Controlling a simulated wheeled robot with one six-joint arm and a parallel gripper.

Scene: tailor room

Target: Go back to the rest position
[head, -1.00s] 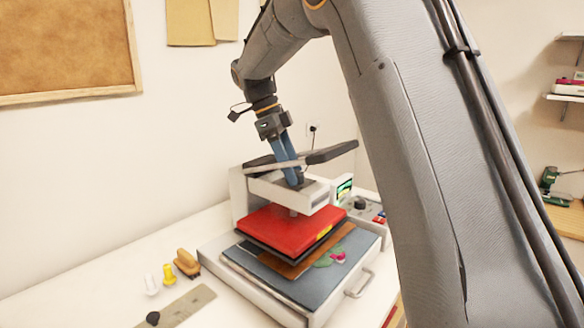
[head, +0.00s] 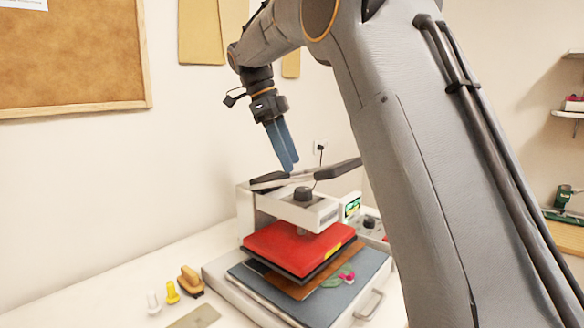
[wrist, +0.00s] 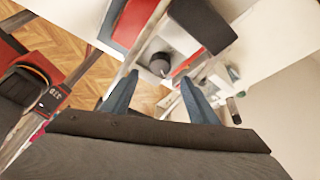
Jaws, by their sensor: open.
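My gripper (head: 289,168) is above the heat press, pointing down. Its two blue fingers are apart and empty in the wrist view (wrist: 159,90). The heat press has a red upper plate (head: 290,246), a white head arm and a dark knob (head: 302,193) on top. The fingertips are above the knob and apart from it. The knob also shows between the fingers in the wrist view (wrist: 160,63). The press's dark handle bar (head: 335,170) is just below the fingertips. The red plate is raised above the grey lower bed (head: 345,298).
A brown piece with a pink and green flower motif (head: 338,279) lies on the bed. A wooden-handled tool (head: 190,281), a yellow piece (head: 171,292) and a white piece (head: 152,302) stand on the white table at left. A corkboard (head: 70,60) hangs on the wall.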

